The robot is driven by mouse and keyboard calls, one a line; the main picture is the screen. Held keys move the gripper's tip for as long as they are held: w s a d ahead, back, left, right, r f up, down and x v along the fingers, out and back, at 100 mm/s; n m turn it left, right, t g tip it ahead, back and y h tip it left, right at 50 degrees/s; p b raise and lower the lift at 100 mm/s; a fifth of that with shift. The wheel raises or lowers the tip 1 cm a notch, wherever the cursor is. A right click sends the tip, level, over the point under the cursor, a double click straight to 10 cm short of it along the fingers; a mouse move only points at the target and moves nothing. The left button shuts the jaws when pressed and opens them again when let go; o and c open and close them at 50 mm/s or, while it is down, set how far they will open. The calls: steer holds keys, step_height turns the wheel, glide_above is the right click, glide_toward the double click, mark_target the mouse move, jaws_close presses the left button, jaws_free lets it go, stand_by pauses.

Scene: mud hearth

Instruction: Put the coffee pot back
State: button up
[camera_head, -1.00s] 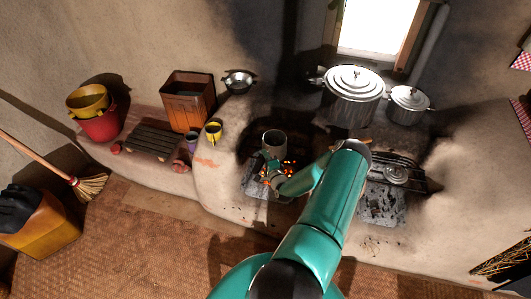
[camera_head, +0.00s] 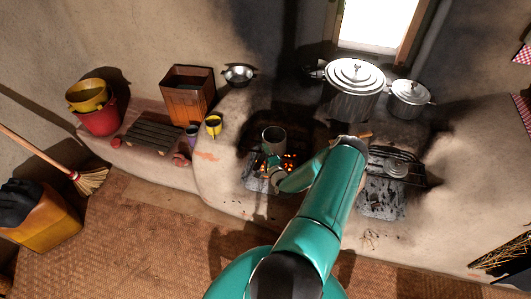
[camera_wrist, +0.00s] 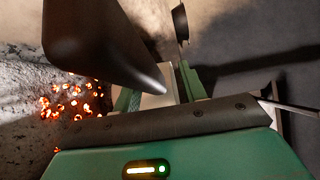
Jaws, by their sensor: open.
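The coffee pot appears to be the dark grey, open-topped metal vessel (camera_head: 273,137) over the left fire opening, upright as far as I can tell. My gripper (camera_head: 273,163) is just in front of it, low over the embers, and is open. In the wrist view a large dark rounded body (camera_wrist: 100,45), probably the pot, fills the upper left, close to my gripper (camera_wrist: 158,90). A pale strip shows between the fingers; I cannot tell what it is. Whether the fingers touch the pot is unclear.
Glowing embers (camera_head: 289,163) lie beside my gripper. A large lidded pot (camera_head: 352,103) and a smaller one (camera_head: 409,104) stand behind right. A grate (camera_head: 412,168) is at right. A yellow mug (camera_head: 213,128), metal bowl (camera_head: 239,75) and wooden box (camera_head: 187,95) stand left.

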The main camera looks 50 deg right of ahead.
steer(key=v, duration=1.3)
steer(key=shift+s+a, duration=0.15)
steer(key=shift+s, duration=0.1)
